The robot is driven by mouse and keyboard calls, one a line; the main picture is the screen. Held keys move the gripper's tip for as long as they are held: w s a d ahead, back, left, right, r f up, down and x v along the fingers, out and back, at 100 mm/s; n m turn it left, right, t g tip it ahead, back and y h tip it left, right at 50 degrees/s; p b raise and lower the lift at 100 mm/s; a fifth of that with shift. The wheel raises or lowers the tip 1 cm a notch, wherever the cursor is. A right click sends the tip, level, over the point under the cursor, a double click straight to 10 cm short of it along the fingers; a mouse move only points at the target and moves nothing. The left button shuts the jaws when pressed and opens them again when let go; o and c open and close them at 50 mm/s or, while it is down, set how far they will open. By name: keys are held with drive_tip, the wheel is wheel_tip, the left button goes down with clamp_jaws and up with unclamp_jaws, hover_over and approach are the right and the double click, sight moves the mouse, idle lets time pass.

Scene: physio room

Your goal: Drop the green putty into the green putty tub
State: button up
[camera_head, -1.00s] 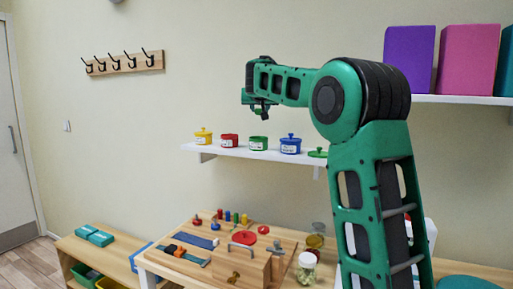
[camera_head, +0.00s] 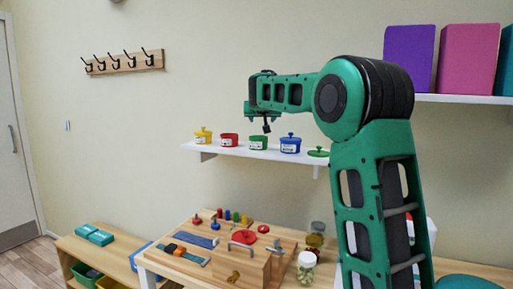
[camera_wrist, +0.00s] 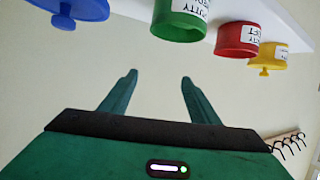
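The green tub (camera_head: 258,143) stands without a lid on the white wall shelf, between the red and blue tubs. It also shows upside down in the wrist view (camera_wrist: 178,22), ahead of the fingers, with a white label. A green lid (camera_head: 318,152) lies on the shelf to the right of the blue tub. My gripper (camera_head: 266,127) is above the shelf near the green tub, apart from it. In the wrist view my gripper (camera_wrist: 157,90) is open, with nothing between its fingers. I see no green putty; the inside of the green tub is hidden.
On the shelf (camera_head: 222,151) are a yellow lidded tub (camera_head: 203,137), a red tub (camera_head: 229,140) and a blue lidded tub (camera_head: 290,144). Below is a wooden table with a peg board, a red disc (camera_head: 263,229) and jars (camera_head: 307,267). Boxes stand on an upper shelf at right.

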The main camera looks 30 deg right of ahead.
drive_tip(key=v, duration=1)
drive_tip(key=shift+s+a+r, duration=0.15)
drive_tip(key=shift+s+a, duration=0.05)
drive_tip(key=shift+s, duration=0.05)
drive_tip(key=s+d+f+g+y, duration=0.25)
drive_tip(key=s+f+g, duration=0.35)
drive_tip(key=s+f, duration=1.6)
drive_tip(key=s+a+f+g+y, duration=0.1)
drive_tip(key=s+a+f+g, duration=0.1)
drive_tip(key=s+f, duration=0.3)
drive_tip(key=s+a+f+g+y, duration=0.2)
drive_tip(key=s+f, duration=0.3)
drive_tip(key=s, duration=0.8)
drive_tip(key=s+a+f+g+y, duration=0.1)
drive_tip(key=s+a+f, duration=0.3)
drive_tip(key=s, duration=0.5)
drive_tip(key=shift+s+a+f+g+y, duration=0.15)
drive_tip(key=shift+a+f+g+y, duration=0.15)
drive_tip(key=shift+f+g, duration=0.55)
